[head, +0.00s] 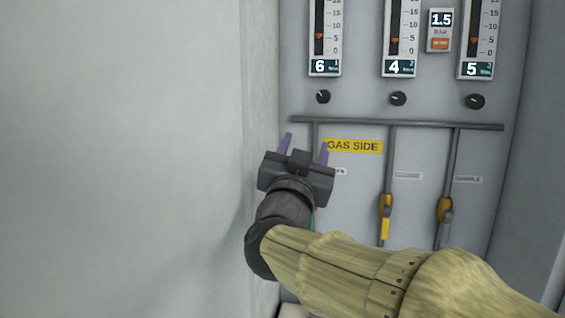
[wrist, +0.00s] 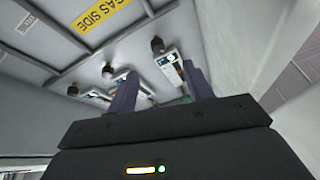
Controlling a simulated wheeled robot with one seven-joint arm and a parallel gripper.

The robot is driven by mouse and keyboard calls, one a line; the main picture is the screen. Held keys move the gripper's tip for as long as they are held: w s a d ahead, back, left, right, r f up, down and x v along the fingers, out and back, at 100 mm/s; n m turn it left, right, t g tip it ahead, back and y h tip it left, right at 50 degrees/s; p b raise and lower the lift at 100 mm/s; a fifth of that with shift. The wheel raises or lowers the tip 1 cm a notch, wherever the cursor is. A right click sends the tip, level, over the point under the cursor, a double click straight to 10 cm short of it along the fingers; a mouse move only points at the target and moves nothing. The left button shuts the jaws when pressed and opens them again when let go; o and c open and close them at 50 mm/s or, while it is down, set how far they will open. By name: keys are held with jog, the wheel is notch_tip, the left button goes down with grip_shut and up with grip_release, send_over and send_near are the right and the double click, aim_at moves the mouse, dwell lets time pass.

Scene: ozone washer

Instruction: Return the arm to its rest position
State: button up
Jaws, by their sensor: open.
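My gripper (head: 304,145) is open and empty, with its two purple fingers apart and pointing up in the head view. It is in front of the left part of the grey gas panel (head: 420,160), just left of the yellow GAS SIDE label (head: 353,146). My arm reaches in from the lower right and hides the panel's lower left part. In the wrist view the gripper (wrist: 158,88) has nothing between its fingers, and the panel (wrist: 60,55) with its label (wrist: 103,15) lies beyond them.
Flow meters marked 6 (head: 325,40), 4 (head: 400,40) and 5 (head: 478,40) are above dark knobs (head: 398,98). A pale wall (head: 120,150) stands close on the left.

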notch_tip(320, 180, down, 24)
jog(key=w+f+n+g+y+p, duration=0.1)
jog(key=w+n+g+y+p, duration=0.15)
jog(key=n+g+y, duration=0.5)
jog(key=s+d+f+g+p, duration=0.1)
jog(key=s+d+f+g, duration=0.2)
jog(key=s+f+g, duration=0.2)
jog(key=s+d+f+g+p, duration=0.1)
jog(key=s+d+f+g, duration=0.2)
jog(key=s+f+g, duration=0.3)
jog(key=s+f, duration=0.5)
jog(key=s, duration=0.2)
jog(key=shift+s+d+m, duration=0.15)
jog(key=shift+d+m, duration=0.05)
jog(key=shift+m, duration=0.15)
